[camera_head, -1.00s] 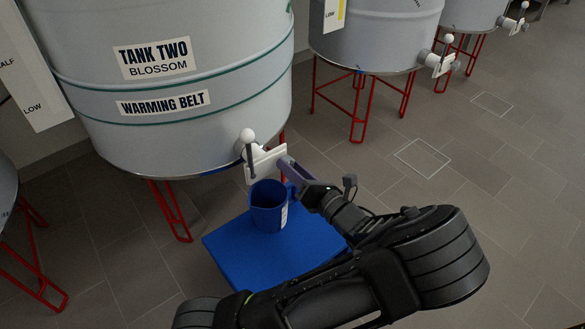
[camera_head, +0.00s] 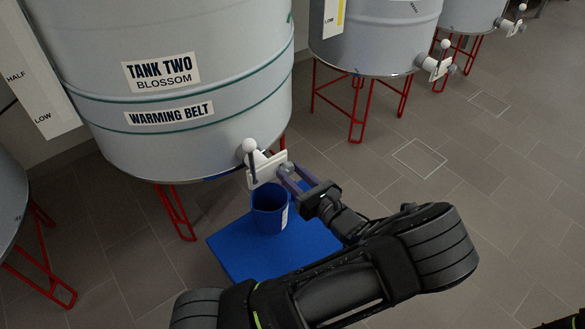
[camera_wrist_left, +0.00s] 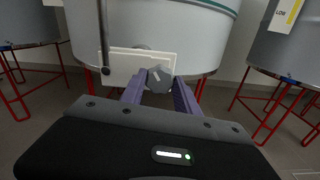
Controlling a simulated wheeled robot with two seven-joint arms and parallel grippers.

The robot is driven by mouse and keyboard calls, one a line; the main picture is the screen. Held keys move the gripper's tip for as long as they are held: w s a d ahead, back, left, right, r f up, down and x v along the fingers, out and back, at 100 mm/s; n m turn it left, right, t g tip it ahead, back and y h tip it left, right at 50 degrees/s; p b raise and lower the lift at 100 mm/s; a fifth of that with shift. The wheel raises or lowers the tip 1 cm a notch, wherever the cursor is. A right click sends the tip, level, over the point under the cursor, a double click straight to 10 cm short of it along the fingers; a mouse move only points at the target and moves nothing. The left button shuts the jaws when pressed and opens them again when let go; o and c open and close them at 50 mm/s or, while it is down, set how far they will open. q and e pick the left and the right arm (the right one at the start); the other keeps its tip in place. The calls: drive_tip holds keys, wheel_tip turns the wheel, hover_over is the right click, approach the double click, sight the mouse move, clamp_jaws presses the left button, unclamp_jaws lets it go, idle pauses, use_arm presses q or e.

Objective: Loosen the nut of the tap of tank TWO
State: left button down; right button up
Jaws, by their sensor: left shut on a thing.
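Tank TWO (camera_head: 235,80) is a large grey-white drum on red legs, labelled BLOSSOM. Its tap sticks out low at the right, with a white plate (camera_head: 262,172) and a lever with a white ball knob (camera_head: 249,145). In the left wrist view the tap's grey nut (camera_wrist_left: 160,79) sits in front of the white plate (camera_wrist_left: 122,66), between the tips of my two purple fingers. My left gripper (camera_head: 285,171) is shut on the nut. The nut is mostly hidden by the fingers in the head view. My right gripper is not in view.
A blue cup (camera_head: 268,222) stands upright below the tap on a blue block (camera_head: 240,259). Another tank (camera_head: 375,35) on red legs, with its own tap (camera_head: 434,66), stands behind to the right. Open tiled floor lies at the right.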

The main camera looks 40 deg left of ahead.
use_arm(q)
drive_tip(key=n+p, duration=0.1)
drive_tip(key=n, duration=0.2)
drive_tip(key=n+p, duration=0.1)
drive_tip(key=n, duration=0.1)
drive_tip(key=shift+n, duration=0.3)
drive_tip(key=n+p, duration=0.1)
drive_tip(key=n, duration=0.1)
drive_tip(key=shift+s+n, duration=0.1)
drive_tip(key=shift+n, duration=1.9)
drive_tip(key=shift+f, duration=0.1)
drive_tip(key=c, duration=0.9)
unclamp_jaws()
drive_tip(key=shift+d, duration=0.1)
